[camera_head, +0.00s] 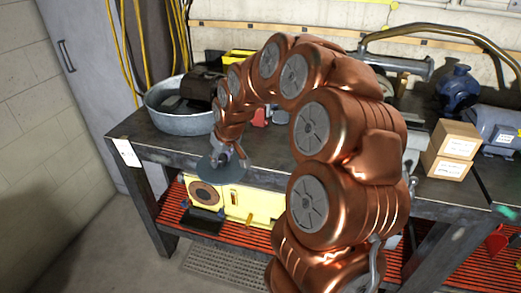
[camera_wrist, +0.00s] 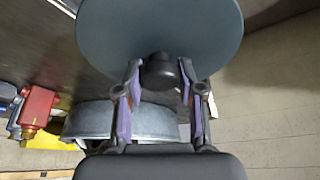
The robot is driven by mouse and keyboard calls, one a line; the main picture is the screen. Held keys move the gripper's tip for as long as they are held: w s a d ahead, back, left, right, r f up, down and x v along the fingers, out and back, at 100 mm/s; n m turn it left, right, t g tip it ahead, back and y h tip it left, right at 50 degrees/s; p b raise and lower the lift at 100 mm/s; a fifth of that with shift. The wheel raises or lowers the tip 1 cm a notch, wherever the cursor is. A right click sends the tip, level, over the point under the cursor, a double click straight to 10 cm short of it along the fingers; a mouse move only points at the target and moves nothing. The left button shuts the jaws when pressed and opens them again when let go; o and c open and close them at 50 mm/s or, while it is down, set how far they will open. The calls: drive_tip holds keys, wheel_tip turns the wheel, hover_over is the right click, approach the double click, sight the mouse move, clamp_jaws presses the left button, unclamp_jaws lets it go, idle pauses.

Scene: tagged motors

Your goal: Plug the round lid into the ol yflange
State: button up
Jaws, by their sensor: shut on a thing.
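The round lid (camera_head: 222,168) is a flat grey-blue disc, held in front of the workbench's front edge. In the wrist view, the lid (camera_wrist: 160,28) fills the top middle and has a dark knob (camera_wrist: 160,72). My gripper (camera_wrist: 161,78) is shut on this knob, with one finger on each side. In the head view, my gripper (camera_head: 226,154) is small and sits just above the lid. A yellow unit (camera_head: 262,206) with a round brown ring (camera_head: 203,193) is on the lower shelf, below the lid. I cannot tell whether this ring is the flange.
A metal tub (camera_head: 181,116) with a dark part in it stands on the workbench (camera_head: 160,151) at the left. Cardboard boxes (camera_head: 452,150) and blue motors (camera_head: 455,90) stand at the right. The floor at the front left is clear. My arm hides the bench's middle.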

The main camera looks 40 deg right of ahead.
drive_tip(key=w+a, duration=0.1)
drive_tip(key=a, duration=0.6)
drive_tip(key=w+a+f, duration=0.1)
drive_tip(key=w+a, duration=0.1)
drive_tip(key=a, duration=0.6)
drive_tip(key=shift+w+f+p, duration=0.25)
drive_tip(key=shift+w+p, duration=0.05)
drive_tip(key=shift+p, duration=0.1)
